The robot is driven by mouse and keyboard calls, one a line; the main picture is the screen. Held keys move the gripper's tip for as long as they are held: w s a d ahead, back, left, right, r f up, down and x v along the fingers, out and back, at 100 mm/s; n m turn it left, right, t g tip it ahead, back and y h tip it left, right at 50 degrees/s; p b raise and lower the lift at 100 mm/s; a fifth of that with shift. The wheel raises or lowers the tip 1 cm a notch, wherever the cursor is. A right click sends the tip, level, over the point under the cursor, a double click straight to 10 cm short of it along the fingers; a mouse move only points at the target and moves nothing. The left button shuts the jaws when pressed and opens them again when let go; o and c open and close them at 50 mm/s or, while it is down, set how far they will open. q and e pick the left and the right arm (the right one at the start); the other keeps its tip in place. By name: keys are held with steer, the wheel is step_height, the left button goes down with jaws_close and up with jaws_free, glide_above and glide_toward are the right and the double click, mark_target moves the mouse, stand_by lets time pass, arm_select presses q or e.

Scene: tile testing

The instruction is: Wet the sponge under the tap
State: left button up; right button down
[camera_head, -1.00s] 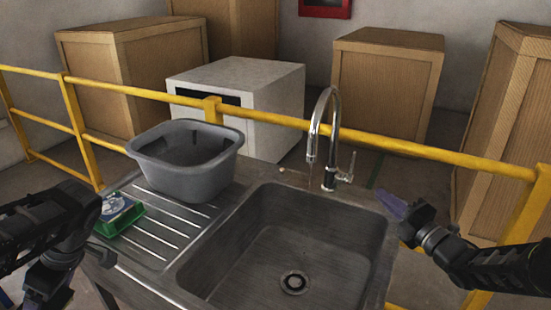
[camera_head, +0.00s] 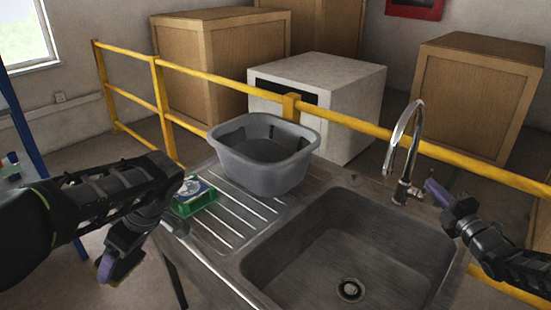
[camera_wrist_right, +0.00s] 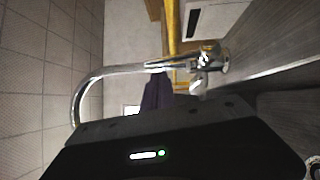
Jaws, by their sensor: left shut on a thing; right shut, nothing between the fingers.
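The chrome tap (camera_head: 403,150) arches over the back right of the grey sink (camera_head: 330,240); no water shows from it. Its lever (camera_head: 416,192) is on the right of its base. My right gripper (camera_head: 437,192) is shut and empty, its purple fingers close beside the lever. In the right wrist view, the fingers (camera_wrist_right: 158,95) are near the tap (camera_wrist_right: 100,80); contact cannot be told. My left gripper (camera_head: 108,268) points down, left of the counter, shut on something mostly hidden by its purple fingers. I cannot clearly identify a sponge.
A green tray-like item with a white and blue top (camera_head: 194,196) sits on the ribbed drainboard (camera_head: 232,232), near a grey basin (camera_head: 282,175). A yellow rail (camera_head: 360,130) runs behind the counter. The sink is empty.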

arm_select(q)
steer(key=shift+r, duration=0.25)
arm_select(e)
steer(key=shift+w+d+r, duration=0.1)
steer(key=shift+w+d, duration=0.15)
steer(key=shift+w, duration=0.4)
arm_select(q)
step_height(320, 180, down, 4)
steer(key=b, duration=0.4)
steer(key=shift+s+f, duration=0.1)
steer(key=shift+f, duration=0.2)
steer(key=shift+s+r, duration=0.1)
steer(key=shift+r, duration=0.05)
arm_select(e)
steer(key=shift+w+d+r, duration=0.65)
